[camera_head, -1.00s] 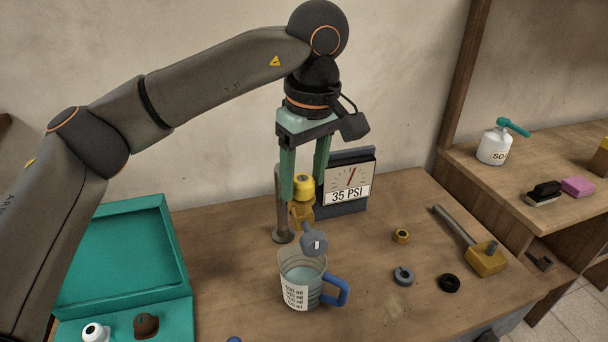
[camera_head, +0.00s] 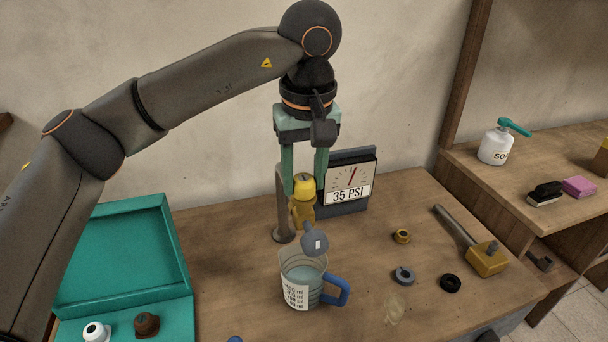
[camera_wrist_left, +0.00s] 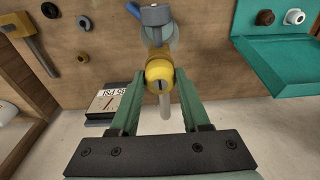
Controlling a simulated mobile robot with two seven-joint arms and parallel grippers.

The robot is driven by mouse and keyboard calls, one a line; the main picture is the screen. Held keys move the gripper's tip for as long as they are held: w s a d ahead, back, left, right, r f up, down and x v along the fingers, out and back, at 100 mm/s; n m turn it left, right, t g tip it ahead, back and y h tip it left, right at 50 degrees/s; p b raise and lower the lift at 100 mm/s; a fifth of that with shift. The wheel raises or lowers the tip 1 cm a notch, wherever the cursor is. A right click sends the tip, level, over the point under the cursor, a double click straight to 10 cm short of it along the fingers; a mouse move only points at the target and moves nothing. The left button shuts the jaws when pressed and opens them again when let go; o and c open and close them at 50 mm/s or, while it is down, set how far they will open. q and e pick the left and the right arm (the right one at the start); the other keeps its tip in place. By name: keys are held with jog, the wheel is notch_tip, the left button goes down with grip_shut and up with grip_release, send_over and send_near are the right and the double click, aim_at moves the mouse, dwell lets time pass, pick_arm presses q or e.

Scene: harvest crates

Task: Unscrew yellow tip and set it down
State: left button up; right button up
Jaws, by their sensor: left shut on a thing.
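The yellow tip (camera_head: 304,182) sits on top of the brass-coloured nozzle body (camera_head: 302,211), held upright by a grey stand (camera_head: 281,205). My left gripper (camera_head: 305,190) points down from above, with its two green fingers on either side of the yellow tip and shut on it. In the left wrist view the tip (camera_wrist_left: 160,73) shows between the green fingers, in line with the body beneath. I cannot see any gap between tip and body. A grey spout (camera_head: 315,240) hangs below the body. My right gripper is not in view.
A measuring cup (camera_head: 298,278) with a blue handle stands below the spout. A gauge reading 35 PSI (camera_head: 348,182) stands close behind right. A brass ring (camera_head: 401,236), grey ring (camera_head: 403,275), black ring (camera_head: 450,283) and mallet (camera_head: 486,259) lie right. An open teal case (camera_head: 178,308) is left.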

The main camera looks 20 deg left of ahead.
pick_arm(q)
jog(key=n, duration=0.6)
jog(key=shift+g, duration=0.3)
jog(key=n, duration=0.6)
jog(key=shift+w+g+y, duration=0.15)
jog(key=shift+g+y, duration=0.15)
jog(key=o, duration=0.8)
jog(key=shift+c, duration=0.2)
jog(key=m, duration=0.6)
jog(key=m+t, duration=0.1)
jog(key=m, duration=0.5)
